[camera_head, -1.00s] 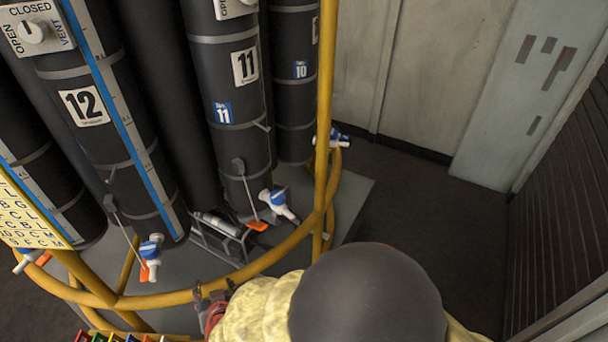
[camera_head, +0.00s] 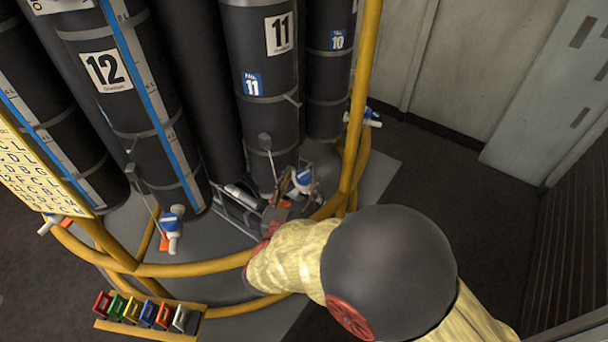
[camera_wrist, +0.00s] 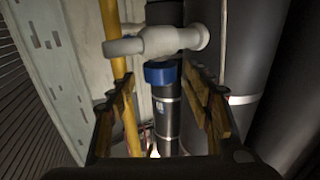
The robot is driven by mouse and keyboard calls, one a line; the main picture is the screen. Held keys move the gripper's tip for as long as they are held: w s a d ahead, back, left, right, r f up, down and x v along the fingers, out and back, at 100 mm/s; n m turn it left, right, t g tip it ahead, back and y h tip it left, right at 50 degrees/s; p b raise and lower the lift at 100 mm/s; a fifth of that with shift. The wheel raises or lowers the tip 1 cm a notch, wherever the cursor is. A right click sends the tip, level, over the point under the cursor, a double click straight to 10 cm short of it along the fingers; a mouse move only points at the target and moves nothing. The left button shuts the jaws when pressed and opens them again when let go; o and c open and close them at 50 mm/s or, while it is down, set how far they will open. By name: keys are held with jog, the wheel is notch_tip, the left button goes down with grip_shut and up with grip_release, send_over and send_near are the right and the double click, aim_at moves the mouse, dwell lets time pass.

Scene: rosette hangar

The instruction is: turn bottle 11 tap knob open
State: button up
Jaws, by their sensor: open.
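Bottle 11 (camera_head: 262,110) is a tall dark cylinder with a white "11" plate. Its tap, with a blue and white knob (camera_head: 303,179), is low at its front right, partly hidden by my gripper (camera_head: 287,187). In the wrist view the white tap body (camera_wrist: 158,41) runs across the upper middle, with the blue knob (camera_wrist: 161,74) below it. My gripper (camera_wrist: 160,80) is open there, one finger on each side of the blue knob. I see gaps beside the knob; contact is not clear.
A yellow rail (camera_head: 185,269) curves in front of the bottles, with a yellow upright post (camera_head: 361,95) right of bottle 11. Bottle 12 (camera_head: 135,110) and its tap (camera_head: 172,228) stand left. A rack of coloured tags (camera_head: 150,315) hangs front left. Dark floor lies right.

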jog(key=shift+x, duration=1.4)
jog(key=shift+c, duration=0.8)
jog(key=c, duration=1)
